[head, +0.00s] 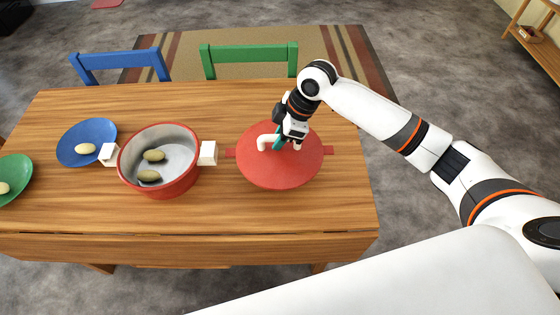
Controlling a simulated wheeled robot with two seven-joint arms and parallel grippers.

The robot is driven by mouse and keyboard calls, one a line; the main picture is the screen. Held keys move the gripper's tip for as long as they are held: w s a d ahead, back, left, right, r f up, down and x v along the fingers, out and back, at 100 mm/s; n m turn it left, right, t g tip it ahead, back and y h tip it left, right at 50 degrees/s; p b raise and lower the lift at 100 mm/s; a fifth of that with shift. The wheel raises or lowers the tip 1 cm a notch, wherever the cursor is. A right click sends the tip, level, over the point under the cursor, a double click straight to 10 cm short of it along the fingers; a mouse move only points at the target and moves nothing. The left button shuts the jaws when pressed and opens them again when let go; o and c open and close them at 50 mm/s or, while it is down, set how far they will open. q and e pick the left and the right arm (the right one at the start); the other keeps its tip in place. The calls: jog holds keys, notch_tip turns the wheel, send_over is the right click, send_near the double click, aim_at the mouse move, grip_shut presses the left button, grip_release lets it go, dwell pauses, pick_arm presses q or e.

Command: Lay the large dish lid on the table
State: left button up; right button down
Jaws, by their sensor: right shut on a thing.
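The large dish lid (265,172) is a round red disc with a raised white handle (264,143) and small red side tabs. It is over the right part of the wooden table (225,215), flat or nearly so; I cannot tell whether it touches the tabletop. My right gripper (281,143) comes from above right and is shut on the lid's handle, partly hiding it. The large red dish (165,188) stands uncovered to the left of the lid, with white side handles and two olive-coloured oval items (149,176) inside. My left gripper is not in view.
A blue plate (70,146) and a green plate (17,178), each with a pale oval item, are at the table's left. Blue (120,62) and green (248,54) chairs stand behind the table. The table's front middle is bare.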

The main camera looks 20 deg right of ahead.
aim_at(280, 155)
notch_tip(280, 155, down, 3)
jog(key=shift+r, duration=0.2)
jog(key=shift+f, duration=0.65)
notch_tip(280, 155, down, 3)
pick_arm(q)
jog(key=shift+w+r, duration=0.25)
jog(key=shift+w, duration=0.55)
pick_arm(e)
jog(key=c, duration=1.3)
grip_release()
jog(key=shift+f, duration=0.15)
jog(key=shift+c, duration=0.2)
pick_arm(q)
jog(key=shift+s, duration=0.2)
